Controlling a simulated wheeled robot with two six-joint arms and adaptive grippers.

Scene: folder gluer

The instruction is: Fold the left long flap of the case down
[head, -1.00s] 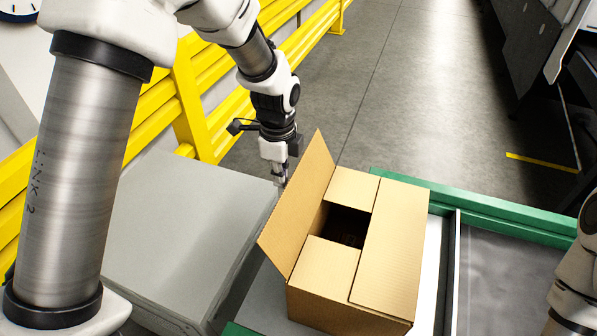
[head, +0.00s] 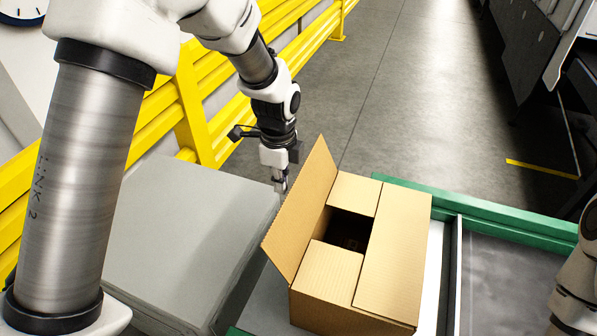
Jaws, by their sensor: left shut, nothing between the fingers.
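The brown cardboard case (head: 335,309) stands on the surface at the lower middle. Its left long flap (head: 302,210) stands up, tilted outward to the left. The right long flap (head: 393,252) lies folded down. Both short flaps, the far one (head: 353,193) and the near one (head: 330,270), lie folded in, with a dark gap between them. My left gripper (head: 281,187) is shut and empty, pointing down just outside the left long flap, near its far half. I cannot tell whether it touches the flap. Only a bit of my right arm shows at the right edge; its gripper is out of view.
A grey block-like surface (head: 180,235) stands left of the case. A green-edged frame (head: 500,227) runs behind and right of the case, with a dark grey bed (head: 510,275) inside. Yellow guard rails (head: 190,100) stand at the back left.

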